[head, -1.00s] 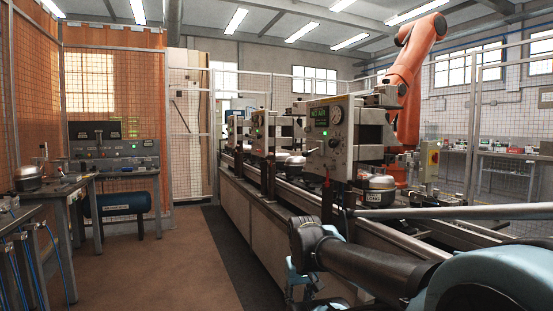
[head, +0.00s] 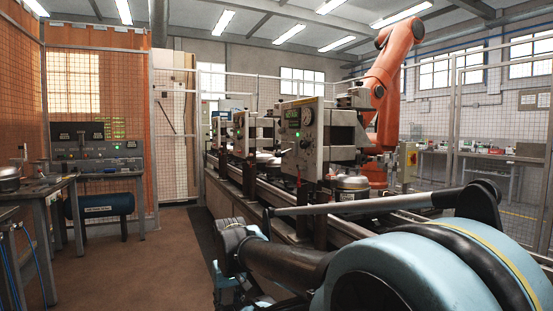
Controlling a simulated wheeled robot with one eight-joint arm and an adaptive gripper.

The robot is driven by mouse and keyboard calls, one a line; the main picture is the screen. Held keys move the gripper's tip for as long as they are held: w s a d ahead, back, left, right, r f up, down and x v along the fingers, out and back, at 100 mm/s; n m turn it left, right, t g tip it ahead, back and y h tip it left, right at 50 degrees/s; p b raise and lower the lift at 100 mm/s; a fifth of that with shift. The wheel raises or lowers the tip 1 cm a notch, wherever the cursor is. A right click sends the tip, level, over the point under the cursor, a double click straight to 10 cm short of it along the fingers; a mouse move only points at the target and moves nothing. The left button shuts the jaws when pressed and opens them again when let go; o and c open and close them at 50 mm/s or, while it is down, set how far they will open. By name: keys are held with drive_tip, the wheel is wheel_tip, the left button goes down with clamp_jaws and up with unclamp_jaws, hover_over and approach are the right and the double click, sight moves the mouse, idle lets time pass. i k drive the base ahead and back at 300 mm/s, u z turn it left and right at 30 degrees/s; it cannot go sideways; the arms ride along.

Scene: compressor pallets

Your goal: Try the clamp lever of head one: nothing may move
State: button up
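The nearest test head (head: 303,138) is a grey panel box with a small green display (head: 292,118), a round gauge (head: 307,116) and a green light. It stands over the conveyor line right of the picture's middle. I cannot read which head is number one. A thin dark upright part with a red tip (head: 298,184) hangs below the panel; I cannot tell whether it is the clamp lever. A silver compressor (head: 350,187) sits on the line just right of this head. My arm crosses the lower right, apart from the head in the picture. My gripper's fingers do not show.
More heads (head: 240,130) stand farther along the line (head: 228,187). An orange robot arm (head: 392,75) rises behind the near head. The brown floor (head: 155,260) between is clear.

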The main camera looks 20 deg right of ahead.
sight(278, 154)
drive_tip(key=z, duration=0.05)
drive_tip(key=k, duration=0.85)
drive_tip(key=z, duration=0.55)
drive_tip(key=i, duration=1)
